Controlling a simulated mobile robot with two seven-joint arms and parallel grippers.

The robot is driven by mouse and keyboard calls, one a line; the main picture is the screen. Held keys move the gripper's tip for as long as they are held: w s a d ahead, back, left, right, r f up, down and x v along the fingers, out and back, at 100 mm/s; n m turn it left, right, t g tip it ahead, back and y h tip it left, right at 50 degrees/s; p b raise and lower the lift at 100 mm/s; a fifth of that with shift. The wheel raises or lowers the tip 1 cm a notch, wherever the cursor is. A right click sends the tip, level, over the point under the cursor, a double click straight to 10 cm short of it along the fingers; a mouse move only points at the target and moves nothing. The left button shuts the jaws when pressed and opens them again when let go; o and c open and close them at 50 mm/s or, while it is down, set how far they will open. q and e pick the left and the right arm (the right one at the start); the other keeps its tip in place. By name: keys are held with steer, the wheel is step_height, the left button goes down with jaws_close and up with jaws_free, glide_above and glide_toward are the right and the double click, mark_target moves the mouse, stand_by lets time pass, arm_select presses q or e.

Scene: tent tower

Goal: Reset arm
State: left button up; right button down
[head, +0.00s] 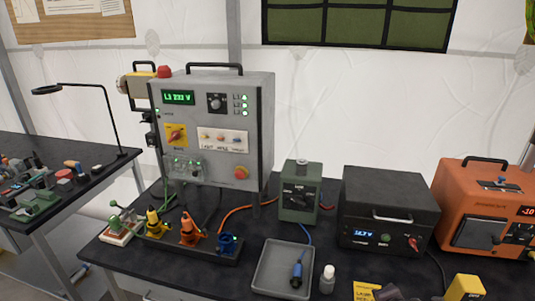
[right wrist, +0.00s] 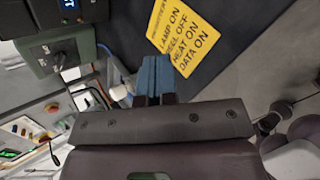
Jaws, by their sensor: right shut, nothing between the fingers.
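My right gripper (right wrist: 154,76) shows in the right wrist view with its two blue-grey fingers pressed together and nothing between them. It is over the dark table area beside a yellow card (right wrist: 184,32) that reads lamp on, reel off, heat on, data on. The card also shows in the head view (head: 366,291), cut by the bottom edge. A small dark shape beside it there may be part of my right arm; I cannot tell. My left gripper is in neither view.
A grey control cabinet (head: 258,130), green box (head: 300,205), black unit (head: 390,235) and orange unit (head: 470,195) line the table's back. A grey tray (head: 262,283) holds a blue plug (head: 296,275). A white bottle (head: 327,280) stands beside it. Coloured connectors (head: 190,230) stand at left.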

steer(key=s+a+r+m+t+y+b, duration=0.15)
steer(key=a+m+t+y, duration=0.35)
steer(key=m, duration=0.6)
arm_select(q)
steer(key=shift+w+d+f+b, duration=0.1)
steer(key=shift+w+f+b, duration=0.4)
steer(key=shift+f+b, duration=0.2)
arm_select(e)
steer(key=s+d+f+m+g+h, duration=0.1)
steer(key=s+f+m, duration=0.3)
steer(key=s, duration=0.5)
steer(key=s+d+f+m+g+h, duration=0.1)
steer(key=s+d+f+m+h, duration=0.1)
steer(key=s+f+m, duration=0.3)
steer(key=s, duration=0.4)
steer(key=shift+d+f+g+h, duration=0.2)
steer(key=shift+f+g+h, duration=0.1)
steer(key=shift+f+g, duration=0.1)
steer(key=shift+w, duration=0.1)
